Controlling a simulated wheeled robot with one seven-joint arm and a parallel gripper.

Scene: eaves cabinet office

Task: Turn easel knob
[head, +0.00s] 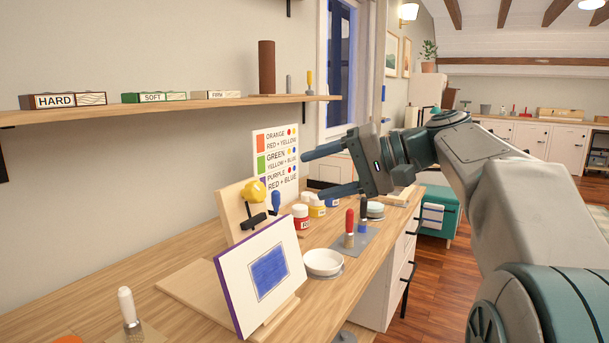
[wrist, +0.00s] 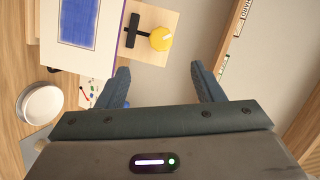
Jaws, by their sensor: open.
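The easel (head: 232,212) stands on the wooden desk, with a pale wooden back board. A black T-shaped piece (head: 252,219) is just below the knob. A white canvas with a blue square (head: 231,284) leans on the easel, tilted back. My gripper (head: 312,174) is open and empty, above the desk to the right of the knob. In the wrist view the knob lies ahead, between the fingertips (wrist: 160,70) and apart from them.
Paint jars (head: 301,217), a white bowl (head: 323,262) and brushes (head: 350,228) on a grey mat stand right of the easel. A colour chart (head: 275,160) stands behind. A wall shelf (head: 170,108) with labelled blocks runs above the desk.

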